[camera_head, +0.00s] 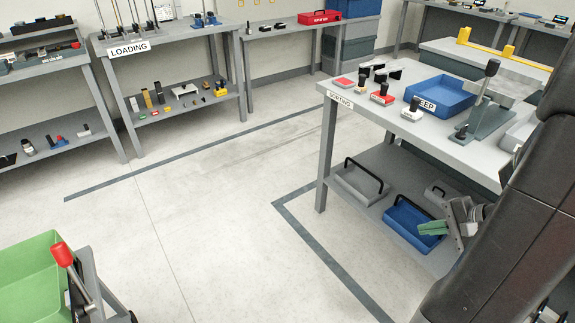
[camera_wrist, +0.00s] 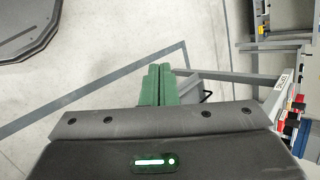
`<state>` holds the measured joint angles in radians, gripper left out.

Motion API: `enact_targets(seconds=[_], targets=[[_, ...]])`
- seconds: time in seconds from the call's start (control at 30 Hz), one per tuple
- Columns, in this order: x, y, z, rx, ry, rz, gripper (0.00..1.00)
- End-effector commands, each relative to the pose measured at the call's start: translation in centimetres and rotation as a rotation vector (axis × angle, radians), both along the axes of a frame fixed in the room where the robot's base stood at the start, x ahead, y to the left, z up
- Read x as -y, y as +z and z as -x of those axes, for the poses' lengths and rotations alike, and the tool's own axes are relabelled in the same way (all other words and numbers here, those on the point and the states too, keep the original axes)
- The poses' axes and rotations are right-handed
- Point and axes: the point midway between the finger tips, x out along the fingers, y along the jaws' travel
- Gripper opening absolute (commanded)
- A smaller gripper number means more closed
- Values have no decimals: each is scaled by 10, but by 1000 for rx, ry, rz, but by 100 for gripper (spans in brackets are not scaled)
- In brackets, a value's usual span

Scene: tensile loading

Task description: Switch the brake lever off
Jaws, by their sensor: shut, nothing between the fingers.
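A lever with a red knob (camera_head: 62,254) stands at the lower left of the head view, beside a green bin (camera_head: 28,266). It tilts up to the left from a grey frame (camera_head: 90,285). I cannot tell whether this is the brake lever's on or off position. My gripper (camera_head: 432,228) is far to the right of it, low in front of the sorting table. Its green fingers are together and empty, and they show in the wrist view (camera_wrist: 159,72). The lever does not show in the wrist view.
The sorting table (camera_head: 318,88) carries a blue tray (camera_head: 438,95), several small parts and a black-knobbed lever (camera_head: 491,68). Its lower shelf holds a grey tray (camera_head: 362,190) and a blue tray (camera_head: 410,226) near my gripper. Open floor (camera_head: 210,215) lies between the lever and this table.

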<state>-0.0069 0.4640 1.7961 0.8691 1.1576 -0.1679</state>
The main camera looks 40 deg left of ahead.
Motion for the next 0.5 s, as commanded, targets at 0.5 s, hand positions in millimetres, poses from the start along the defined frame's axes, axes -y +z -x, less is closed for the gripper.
enact_targets(seconds=[0.5], targets=[[-109, -39, -173, -89, -186, -677, 0]])
